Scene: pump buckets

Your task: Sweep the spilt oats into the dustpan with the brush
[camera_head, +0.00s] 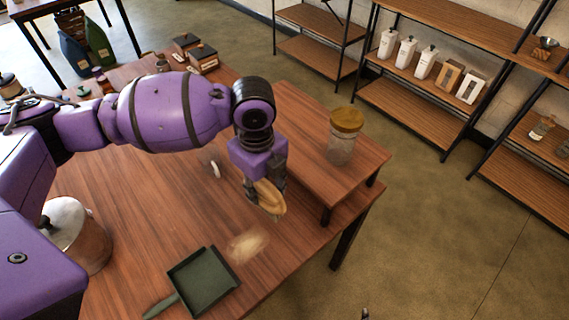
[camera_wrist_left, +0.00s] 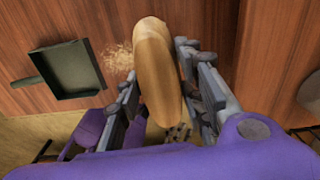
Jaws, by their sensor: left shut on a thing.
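My left gripper (camera_head: 264,184) is shut on the wooden brush (camera_head: 270,198) and holds it over the table, to the upper right of the oats. In the left wrist view the brush (camera_wrist_left: 157,70) lies between the two fingers (camera_wrist_left: 160,92); its bristles are mostly hidden. The spilt oats (camera_head: 247,245) form a pale patch on the table, also in the left wrist view (camera_wrist_left: 119,60). The dark green dustpan (camera_head: 204,282) lies flat just left of the oats, apart from the brush. Only a small dark tip, perhaps of my right gripper, shows at the bottom edge of the head view.
A glass jar with a gold lid (camera_head: 343,135) stands on a raised wooden stand (camera_head: 300,115) at the right. The table's front edge runs close to the dustpan and oats. Shelves stand beyond the table.

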